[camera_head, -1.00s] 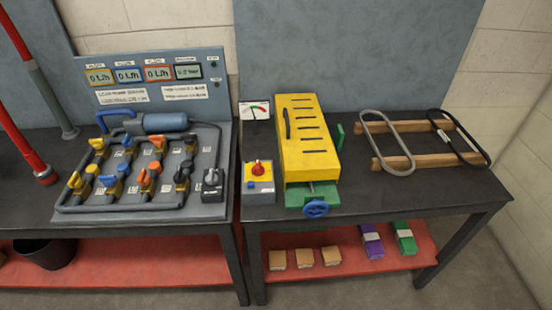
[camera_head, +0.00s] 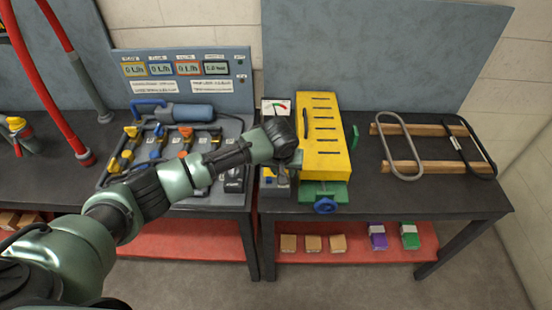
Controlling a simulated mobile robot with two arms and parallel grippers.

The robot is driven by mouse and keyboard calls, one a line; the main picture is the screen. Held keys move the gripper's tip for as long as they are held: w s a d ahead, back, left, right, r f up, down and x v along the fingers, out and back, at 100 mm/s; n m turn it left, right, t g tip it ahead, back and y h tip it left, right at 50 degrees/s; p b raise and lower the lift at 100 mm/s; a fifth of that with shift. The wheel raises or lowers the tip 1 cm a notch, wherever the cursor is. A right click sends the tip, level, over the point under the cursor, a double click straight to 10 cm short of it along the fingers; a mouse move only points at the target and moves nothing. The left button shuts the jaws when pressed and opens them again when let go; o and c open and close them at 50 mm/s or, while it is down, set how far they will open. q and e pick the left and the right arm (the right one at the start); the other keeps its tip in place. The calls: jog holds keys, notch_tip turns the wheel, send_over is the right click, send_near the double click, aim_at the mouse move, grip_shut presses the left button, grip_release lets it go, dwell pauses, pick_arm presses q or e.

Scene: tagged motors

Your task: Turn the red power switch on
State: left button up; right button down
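The red switch knob is hidden now behind my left wrist. The small grey switch box (camera_head: 275,191) that carries it stands at the front left of the right bench, beside the yellow slotted housing. My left arm reaches in from the lower left across the left bench. Its wrist is over the switch box, with the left gripper (camera_head: 291,162) pointing down there, close to the yellow housing. The fingers are mostly hidden, so I cannot tell whether they are open or touch the knob. My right gripper is not in view.
The yellow housing (camera_head: 324,140) with its blue handwheel (camera_head: 325,206) stands just right of the wrist. A grey box with a black knob (camera_head: 233,181) is on the left. A meter (camera_head: 276,107) stands behind. The bench's right front is clear.

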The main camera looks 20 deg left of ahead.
pick_arm(q)
jog(key=w+a+r+n, duration=0.1)
jog(key=w+a+r, duration=0.1)
jog(key=w+a, duration=0.15)
jog(key=shift+y, duration=0.4)
jog(key=shift+p+x, duration=0.35)
jog(key=shift+x, duration=3.2)
jog(key=shift+w+a, duration=0.1)
jog(key=shift+w, duration=0.05)
grip_shut()
